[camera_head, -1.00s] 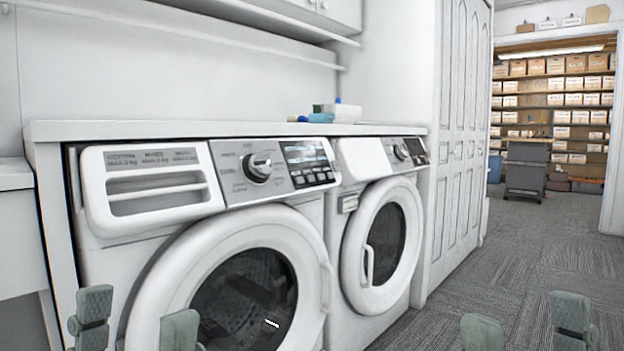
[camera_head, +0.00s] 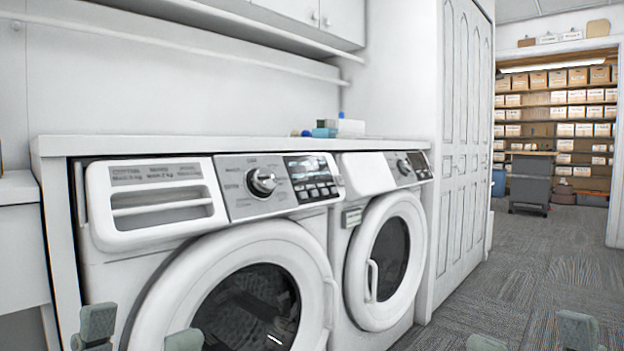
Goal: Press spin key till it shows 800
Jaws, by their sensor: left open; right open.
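A white front-loading washer (camera_head: 158,292) stands at the left, with a grey control panel (camera_head: 235,192). The panel carries a round knob (camera_head: 261,182), a dark display (camera_head: 305,167) and several small keys (camera_head: 318,191) below it. The key labels and any number on the display are too small to read. My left gripper (camera_head: 140,335) is open at the bottom left edge, low in front of the washer. My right gripper (camera_head: 532,338) is open at the bottom right edge, over the carpet. Both are empty and apart from the washer; only their fingertips show.
A second machine (camera_head: 347,223) stands to the right under the same white counter (camera_head: 230,147). A tall panelled cabinet (camera_head: 462,150) is beyond. Carpet (camera_head: 480,290) is clear at the right.

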